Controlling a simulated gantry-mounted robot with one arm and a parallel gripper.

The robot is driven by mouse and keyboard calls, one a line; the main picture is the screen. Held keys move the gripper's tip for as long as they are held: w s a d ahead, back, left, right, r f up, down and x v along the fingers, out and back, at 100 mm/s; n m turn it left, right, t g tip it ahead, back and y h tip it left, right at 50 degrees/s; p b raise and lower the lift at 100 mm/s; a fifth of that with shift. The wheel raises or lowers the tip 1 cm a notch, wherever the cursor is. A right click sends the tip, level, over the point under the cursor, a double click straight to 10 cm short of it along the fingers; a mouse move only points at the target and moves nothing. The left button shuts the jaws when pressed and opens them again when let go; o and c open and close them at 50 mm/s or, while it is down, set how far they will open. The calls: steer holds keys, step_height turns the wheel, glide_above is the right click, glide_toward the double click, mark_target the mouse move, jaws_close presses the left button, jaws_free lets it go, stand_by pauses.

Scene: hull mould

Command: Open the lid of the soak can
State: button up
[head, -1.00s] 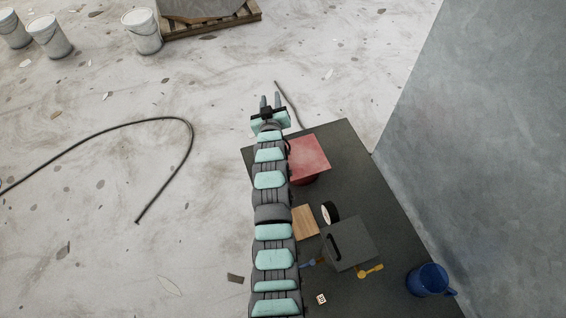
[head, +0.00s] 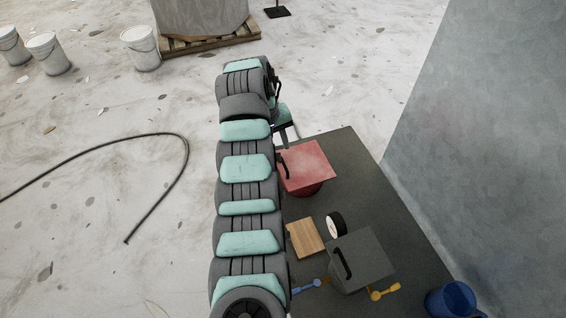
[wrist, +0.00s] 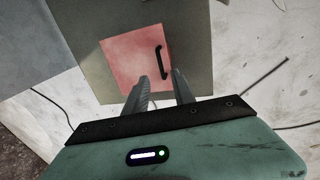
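A red can (head: 307,187) with a square, flat red lid (head: 312,165) stands on the dark table. The lid lies flat on top and looks shut. A black bar handle (head: 283,163) sits near its left edge. In the wrist view the red lid (wrist: 128,62) and its black handle (wrist: 162,62) show just beyond my fingers. My gripper (wrist: 160,80) is open and empty, its two fingers apart and pointing towards the handle end. In the head view my gripper (head: 284,134) is at the table's far edge, apart from the lid; my arm partly hides it.
A dark grey box (head: 363,262) with a black handle stands nearer on the table (head: 405,235). A wooden block (head: 306,237), a round black-and-white object (head: 337,224), blue and yellow small items and a blue mug (head: 452,300) are around it. A grey wall rises at right.

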mark_target(285, 166)
steer(key=f, duration=0.3)
steer(key=d+f, duration=0.1)
steer(key=f, duration=0.3)
steer(key=shift+w+d, duration=0.1)
steer(key=shift+d, duration=0.05)
steer(key=shift+w+d+f, duration=0.1)
steer(key=shift+f, duration=0.4)
steer(key=shift+w+d+f, duration=0.1)
steer(key=shift+f, duration=0.35)
steer(key=shift+c, duration=0.2)
jaws_close()
